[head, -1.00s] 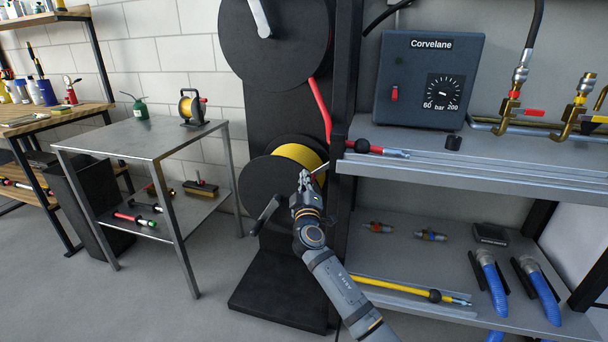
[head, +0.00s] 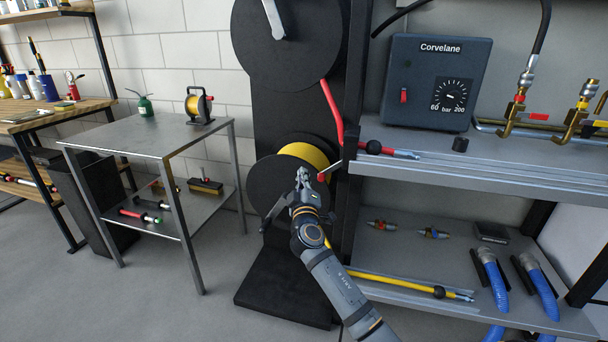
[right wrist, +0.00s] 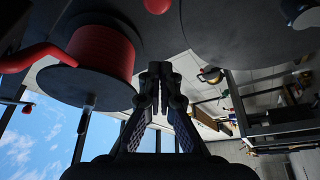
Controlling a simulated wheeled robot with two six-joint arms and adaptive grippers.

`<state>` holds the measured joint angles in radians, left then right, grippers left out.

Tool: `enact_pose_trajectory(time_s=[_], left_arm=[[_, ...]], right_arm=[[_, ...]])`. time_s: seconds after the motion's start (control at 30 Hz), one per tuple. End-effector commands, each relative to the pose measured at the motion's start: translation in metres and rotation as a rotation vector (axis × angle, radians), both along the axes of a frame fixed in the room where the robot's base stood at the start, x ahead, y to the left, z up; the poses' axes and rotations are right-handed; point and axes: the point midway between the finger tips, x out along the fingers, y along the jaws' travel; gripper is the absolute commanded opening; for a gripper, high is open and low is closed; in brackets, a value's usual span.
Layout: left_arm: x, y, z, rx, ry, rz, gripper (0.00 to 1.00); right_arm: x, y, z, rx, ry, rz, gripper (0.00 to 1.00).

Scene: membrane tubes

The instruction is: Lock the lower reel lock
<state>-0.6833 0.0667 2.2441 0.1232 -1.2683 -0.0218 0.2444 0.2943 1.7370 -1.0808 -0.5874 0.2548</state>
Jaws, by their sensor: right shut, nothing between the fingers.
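The lower reel (head: 268,188) is a black disc with yellow hose (head: 305,152) wound behind it, in the middle of the head view. A thin pale lever with a red knob (head: 322,177), apparently its lock, sits at the reel's right edge beside the rack post. My right gripper (head: 303,174) is in front of the reel, just left of the knob and apparently apart from it. Its fingers (right wrist: 160,72) are shut and empty in the right wrist view. A red knob (right wrist: 157,5) shows at that view's top edge. My left gripper is out of view.
The upper reel (head: 288,40) is above, its red hose (head: 332,108) hanging down beside the post (head: 355,130). Shelves with a pressure box (head: 435,85) and fittings stand right. A crank handle (head: 276,208) juts from the lower reel. A metal table (head: 145,135) stands left.

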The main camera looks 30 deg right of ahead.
Motion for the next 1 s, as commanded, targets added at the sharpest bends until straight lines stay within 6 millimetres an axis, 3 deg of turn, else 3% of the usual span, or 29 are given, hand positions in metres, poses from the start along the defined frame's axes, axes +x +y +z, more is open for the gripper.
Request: enact_pose_trajectory(time_s=[0.2, 0.4, 1.0], left_arm=[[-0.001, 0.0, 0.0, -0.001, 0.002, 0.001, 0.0], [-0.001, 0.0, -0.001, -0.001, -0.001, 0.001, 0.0], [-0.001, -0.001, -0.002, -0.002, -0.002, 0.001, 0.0]], right_arm=[[-0.04, 0.024, -0.013, -0.002, 0.0, 0.0, 0.0], [-0.058, 0.035, -0.017, -0.004, -0.001, -0.002, 0.0], [-0.061, 0.037, -0.018, -0.003, -0.002, -0.001, 0.0]])
